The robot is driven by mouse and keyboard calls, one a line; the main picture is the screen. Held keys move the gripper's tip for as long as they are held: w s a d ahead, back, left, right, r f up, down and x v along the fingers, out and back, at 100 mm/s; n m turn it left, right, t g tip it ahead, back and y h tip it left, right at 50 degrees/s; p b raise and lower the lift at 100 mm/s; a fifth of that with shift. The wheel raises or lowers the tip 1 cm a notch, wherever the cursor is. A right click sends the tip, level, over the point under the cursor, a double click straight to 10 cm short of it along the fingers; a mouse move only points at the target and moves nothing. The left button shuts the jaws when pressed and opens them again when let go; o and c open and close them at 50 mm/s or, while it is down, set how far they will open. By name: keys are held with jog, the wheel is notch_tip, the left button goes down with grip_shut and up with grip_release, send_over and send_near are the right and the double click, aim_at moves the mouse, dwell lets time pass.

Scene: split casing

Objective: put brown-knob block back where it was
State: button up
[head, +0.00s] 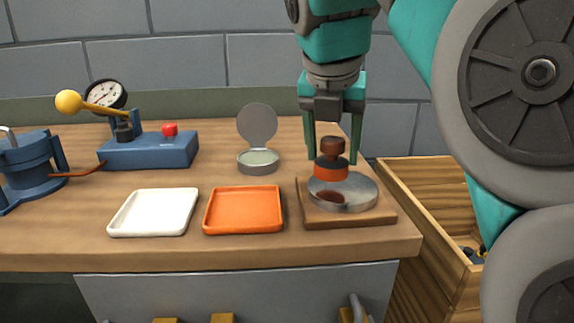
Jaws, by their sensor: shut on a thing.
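The brown-knob block has a dark brown knob (332,146) on top of an orange-red round body (331,171). My gripper (333,158) points straight down from above, with one finger on each side of the block, and is shut on it. The block is upright, over the back part of a round grey metal casing (366,194) on a wooden board (376,219). I cannot tell whether the block's underside touches the metal. A dark red-brown round patch (331,197) shows at the front left of the casing.
An orange tray (244,211) and a white tray (153,212) lie empty to the left. A round tin with a raised lid (257,124) stands behind them. A blue gauge device (150,150) is at the back left. An open wooden drawer or box (421,180) is at the right.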

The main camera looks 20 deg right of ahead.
jog(key=shift+f, duration=0.25)
jog(key=shift+w+d, duration=0.2)
jog(key=shift+w, duration=0.05)
jog(key=w+d, duration=0.2)
jog(key=w, duration=0.2)
jog(key=w+d+f+p, duration=0.1)
jog(key=w+d, duration=0.1)
jog(key=w, duration=0.3)
jog(key=w+d, duration=0.3)
jog(key=w, duration=0.1)
jog(key=shift+w+f, duration=0.25)
jog(key=shift+w, duration=0.05)
jog(key=shift+f, duration=1.75)
jog(key=shift+f, duration=0.1)
jog(key=o, duration=1.4)
jog(key=shift+o, duration=0.2)
